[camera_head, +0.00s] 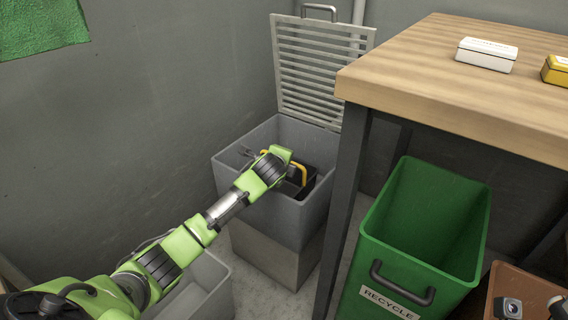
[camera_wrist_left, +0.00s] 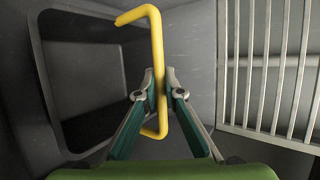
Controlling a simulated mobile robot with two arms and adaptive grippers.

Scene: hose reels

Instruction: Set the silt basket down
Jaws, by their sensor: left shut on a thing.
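The silt basket (camera_head: 309,181) is a dark, open box inside the upper part of a grey bin (camera_head: 310,215), partly hidden behind my left arm. In the left wrist view the dark basket (camera_wrist_left: 85,75) fills the left side, with its yellow handle (camera_wrist_left: 156,45) standing in front of it. My left gripper (camera_wrist_left: 158,97) is shut on the yellow handle, one finger on each side of the bar. Whether the basket touches the bin's floor is hidden. My right gripper is not in view.
The bin's slatted lid (camera_head: 318,65) stands open against the wall. A wooden table (camera_head: 430,75) is close on the right, holding a white box (camera_head: 486,54) and a yellow box (camera_head: 556,70). A green recycle bin (camera_head: 410,262) stands below it. Another grey container (camera_head: 212,290) is under my left arm.

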